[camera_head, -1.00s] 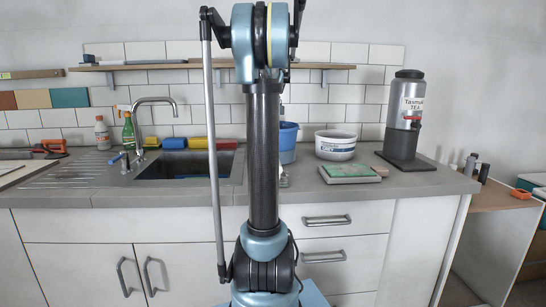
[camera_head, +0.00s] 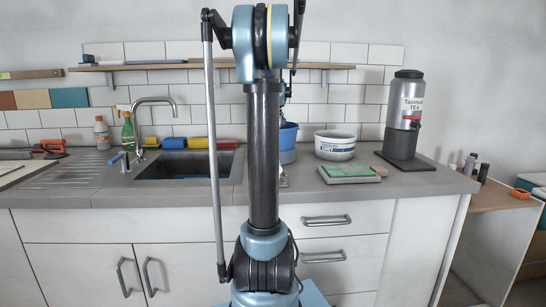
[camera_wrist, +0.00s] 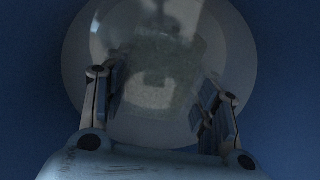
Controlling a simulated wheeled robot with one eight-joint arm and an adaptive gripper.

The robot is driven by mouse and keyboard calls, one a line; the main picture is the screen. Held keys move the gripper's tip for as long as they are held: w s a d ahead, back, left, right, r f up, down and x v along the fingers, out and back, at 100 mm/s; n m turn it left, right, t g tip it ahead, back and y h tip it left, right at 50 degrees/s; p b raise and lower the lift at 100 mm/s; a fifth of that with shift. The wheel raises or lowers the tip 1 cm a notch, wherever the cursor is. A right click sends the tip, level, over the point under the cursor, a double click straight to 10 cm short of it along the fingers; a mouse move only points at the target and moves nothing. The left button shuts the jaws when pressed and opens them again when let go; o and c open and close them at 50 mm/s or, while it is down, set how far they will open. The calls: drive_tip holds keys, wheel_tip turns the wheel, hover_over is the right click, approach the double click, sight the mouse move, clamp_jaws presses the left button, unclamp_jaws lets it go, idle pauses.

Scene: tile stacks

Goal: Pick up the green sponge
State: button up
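My gripper (camera_wrist: 160,92) is open in the wrist view, with one finger at each side and a gap between them. It points down into the blue bucket (camera_head: 288,146), whose dark blue inner wall (camera_wrist: 38,95) surrounds the wrist view. A dim, grey-green block (camera_wrist: 165,62), which looks like the green sponge, lies at the bucket's pale round bottom, between and beyond the fingers. The light is poor, so its colour and edges are unclear. I cannot tell whether either finger touches it. In the head view my arm hides part of the bucket.
A white bucket (camera_head: 335,146) stands right of the blue one. A grey slab with a green top (camera_head: 348,169) lies in front of it. A tea dispenser (camera_head: 403,117) stands further right. The sink (camera_head: 185,165) is at left, with coloured blocks behind it. A shelf (camera_head: 150,66) runs above.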

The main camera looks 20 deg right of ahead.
idle(0.3)
wheel_tip(320, 180, up, 18)
drive_tip(key=s+a, duration=0.2)
drive_tip(key=s, duration=0.6)
drive_tip(key=s+a, duration=0.3)
drive_tip(key=s, duration=0.6)
drive_tip(key=shift+s, duration=0.1)
